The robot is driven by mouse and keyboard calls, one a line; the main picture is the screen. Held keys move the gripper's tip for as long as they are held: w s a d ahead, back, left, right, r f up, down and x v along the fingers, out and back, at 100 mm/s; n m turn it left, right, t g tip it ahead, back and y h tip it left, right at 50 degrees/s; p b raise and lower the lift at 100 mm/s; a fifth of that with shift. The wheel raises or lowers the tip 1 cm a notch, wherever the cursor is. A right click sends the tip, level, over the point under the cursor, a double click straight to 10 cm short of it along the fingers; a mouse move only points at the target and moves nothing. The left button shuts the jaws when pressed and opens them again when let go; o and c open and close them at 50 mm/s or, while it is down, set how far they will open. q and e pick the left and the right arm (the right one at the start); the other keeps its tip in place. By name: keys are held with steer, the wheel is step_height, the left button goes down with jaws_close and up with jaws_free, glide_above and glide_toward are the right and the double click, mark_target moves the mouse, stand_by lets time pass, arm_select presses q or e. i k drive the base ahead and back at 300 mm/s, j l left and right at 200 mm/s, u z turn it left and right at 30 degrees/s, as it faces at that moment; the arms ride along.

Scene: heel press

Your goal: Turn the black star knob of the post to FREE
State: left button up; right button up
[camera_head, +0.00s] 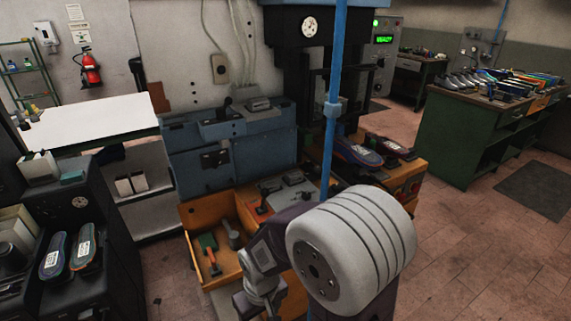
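A blue upright post (340,60) runs from the top edge down behind my arm, with a grey-blue collar (333,109) around it. I cannot make out a black star knob or the word FREE on the visible part of the post. The post's lower part is hidden behind a large pale rounded link of my arm. Darker and grey links of that arm reach the bottom edge, and no gripper fingers can be made out there. My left gripper is out of the picture.
A dark press with a round gauge (309,27) stands behind the post. Shoes (352,151) lie on an orange-sided bench to its right. An open orange drawer (209,243) holds tools. A green workbench (464,135) stands at right.

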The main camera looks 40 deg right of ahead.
mark_target(337, 187)
steer(key=z, duration=1.75)
